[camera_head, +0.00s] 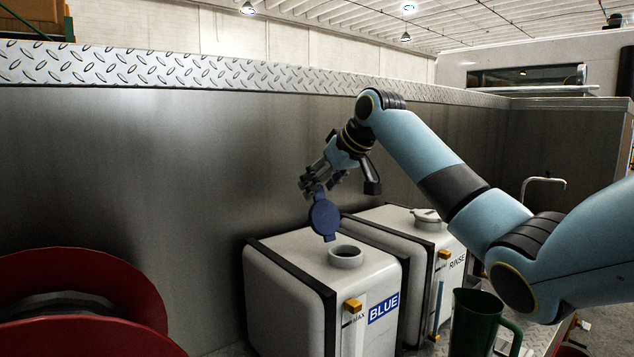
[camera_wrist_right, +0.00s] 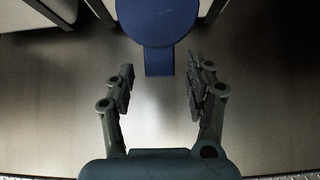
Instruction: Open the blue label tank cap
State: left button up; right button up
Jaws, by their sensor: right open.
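The blue label tank (camera_head: 290,297) is white with black edges and a "BLUE" label (camera_head: 383,308) on its front. Its blue cap (camera_head: 324,217) stands upright, swung up at the far left side of the white filler neck (camera_head: 345,257), whose opening is uncovered. My right gripper (camera_head: 311,187) is just above and behind the cap. In the right wrist view, the fingers (camera_wrist_right: 158,85) are open and empty, with the cap (camera_wrist_right: 158,20) and its tab beyond the fingertips. I cannot tell whether anything touches. My left gripper is not in view.
A second white tank labelled "RINSE" (camera_head: 456,262) stands to the right with its pale cap (camera_head: 426,217) on. A green jug (camera_head: 475,322) is in front. A red reel (camera_head: 75,300) is at the lower left. A metal wall (camera_head: 150,170) rises behind the tanks.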

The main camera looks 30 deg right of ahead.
jog(key=shift+x, duration=0.9)
grip_shut()
